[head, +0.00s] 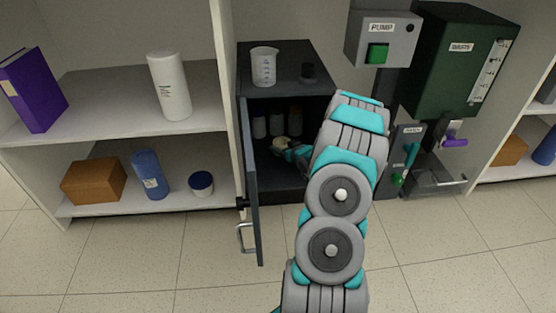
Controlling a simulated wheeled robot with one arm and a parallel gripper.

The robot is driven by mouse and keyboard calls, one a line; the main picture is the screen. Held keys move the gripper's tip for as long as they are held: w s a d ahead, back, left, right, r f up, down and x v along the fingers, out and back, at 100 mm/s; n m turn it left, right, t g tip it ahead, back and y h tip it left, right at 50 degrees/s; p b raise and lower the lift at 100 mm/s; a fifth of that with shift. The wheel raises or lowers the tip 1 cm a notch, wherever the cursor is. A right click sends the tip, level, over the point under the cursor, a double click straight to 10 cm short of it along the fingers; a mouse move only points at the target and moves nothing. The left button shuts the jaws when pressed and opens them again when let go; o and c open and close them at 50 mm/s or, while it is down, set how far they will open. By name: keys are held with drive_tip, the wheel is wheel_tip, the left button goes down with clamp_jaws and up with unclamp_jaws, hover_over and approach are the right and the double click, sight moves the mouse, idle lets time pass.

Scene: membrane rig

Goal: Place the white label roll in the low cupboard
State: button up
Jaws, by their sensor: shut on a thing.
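The low cupboard (262,178) is dark grey, and its door (252,185) stands open toward me. My gripper (284,148) reaches inside it, low in the opening, and is mostly hidden behind my arm. It is shut on a small off-white thing (279,142), which looks like the white label roll. The roll is inside the cupboard, near the floor and in front of the bottles at the back. I cannot tell whether it touches the cupboard floor.
Several pale-capped bottles (259,126) stand at the back of the cupboard. Shelves (110,98) are at left. The pump box (383,40) and green waste tank (450,65) are at right.

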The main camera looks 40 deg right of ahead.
sight(282, 168)
wheel_tip(282, 168, down, 9)
drive_tip(key=shift+a+r+b, duration=0.1)
drive_tip(key=shift+r+b, duration=0.1)
drive_tip(key=shift+b, duration=0.3)
drive_tip(key=shift+f, duration=0.15)
drive_tip(key=o, duration=1.2)
drive_tip(key=shift+o, duration=0.2)
drive_tip(key=shift+s+r, duration=0.1)
drive_tip(key=shift+r, duration=0.15)
drive_tip(key=p+v, duration=0.1)
drive_tip(key=v, duration=1.1)
drive_tip(key=shift+f, duration=0.15)
